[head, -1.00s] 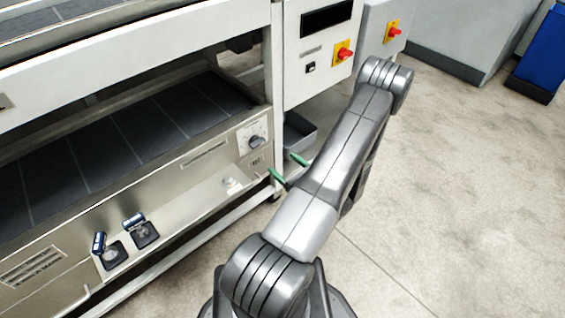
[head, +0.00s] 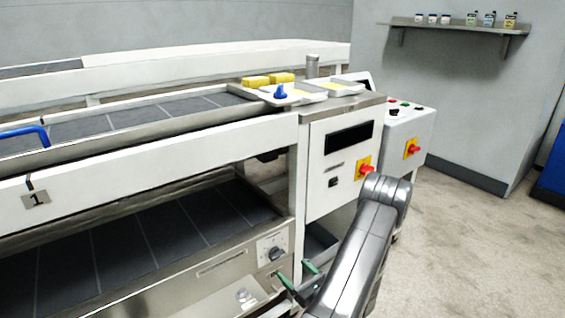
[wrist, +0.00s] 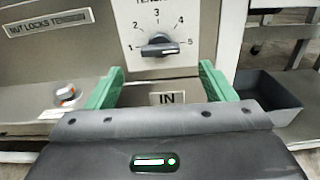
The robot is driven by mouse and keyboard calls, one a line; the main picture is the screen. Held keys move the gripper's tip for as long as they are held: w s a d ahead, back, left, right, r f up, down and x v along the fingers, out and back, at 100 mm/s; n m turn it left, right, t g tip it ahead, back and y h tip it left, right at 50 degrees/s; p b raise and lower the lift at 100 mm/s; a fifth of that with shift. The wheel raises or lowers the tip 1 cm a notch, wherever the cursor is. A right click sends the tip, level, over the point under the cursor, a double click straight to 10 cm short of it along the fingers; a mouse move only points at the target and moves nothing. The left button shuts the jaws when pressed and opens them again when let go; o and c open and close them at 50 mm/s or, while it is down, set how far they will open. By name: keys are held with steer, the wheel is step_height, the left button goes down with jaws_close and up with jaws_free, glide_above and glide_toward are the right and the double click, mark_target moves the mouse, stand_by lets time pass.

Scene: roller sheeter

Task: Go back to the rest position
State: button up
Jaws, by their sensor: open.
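My gripper (head: 297,275) has green fingers and is open and empty. It is in front of the machine's lower right corner, just below and right of a black dial (head: 272,253). In the wrist view my gripper (wrist: 160,86) has its two fingers spread apart, with an "IN" label showing between them. The dial (wrist: 157,46), numbered 1 to 5, is just beyond the fingertips, and its handle lies nearly level. No contact with the panel shows. My arm comes up from the bottom right in the head view.
A grey bin (wrist: 268,92) stands right of the gripper, under the control cabinet (head: 337,160) with its red switch. A small knob (wrist: 66,92) is at left. Yellow blocks (head: 268,80) and trays lie on top of the machine. Open floor (head: 470,230) is at right.

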mark_target(279, 256)
steer(key=b+x, duration=0.1)
steer(key=x, duration=0.8)
